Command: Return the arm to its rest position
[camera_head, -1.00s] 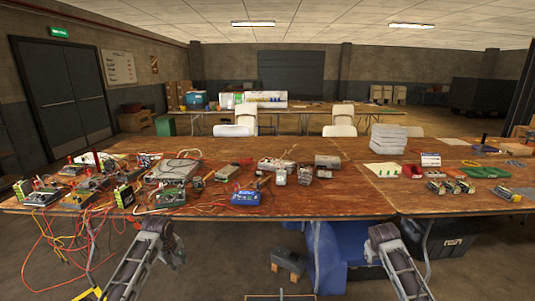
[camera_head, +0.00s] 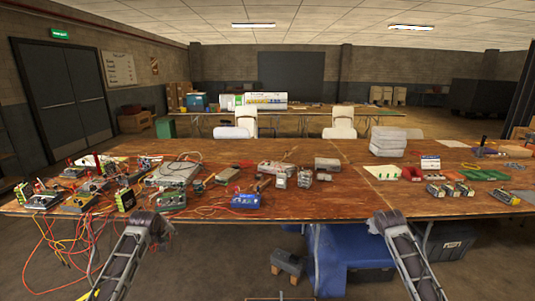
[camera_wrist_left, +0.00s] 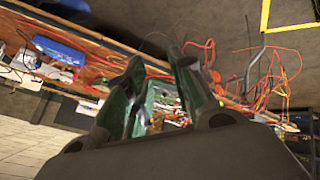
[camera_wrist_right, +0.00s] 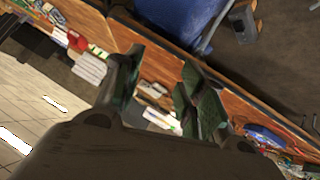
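My left arm comes in at the lower left of the head view, with its gripper (camera_head: 155,227) at the near edge of the long wooden table (camera_head: 300,208). In the left wrist view the two fingers of this gripper (camera_wrist_left: 158,72) stand apart with nothing seen held between them. My right arm comes in at the lower right, with its end (camera_head: 385,219) just in front of the same edge. In the right wrist view the fingers of the right gripper (camera_wrist_right: 163,72) are also apart and seem empty. The fingertips are too small to make out in the head view.
The table carries electronics, a blue device (camera_head: 246,200), red and yellow cables (camera_head: 80,235) hanging off the left end, and a stack of white trays (camera_head: 389,142). Below are a blue object (camera_head: 345,260) and a dark crate (camera_head: 452,243). Floor between the arms is partly clear.

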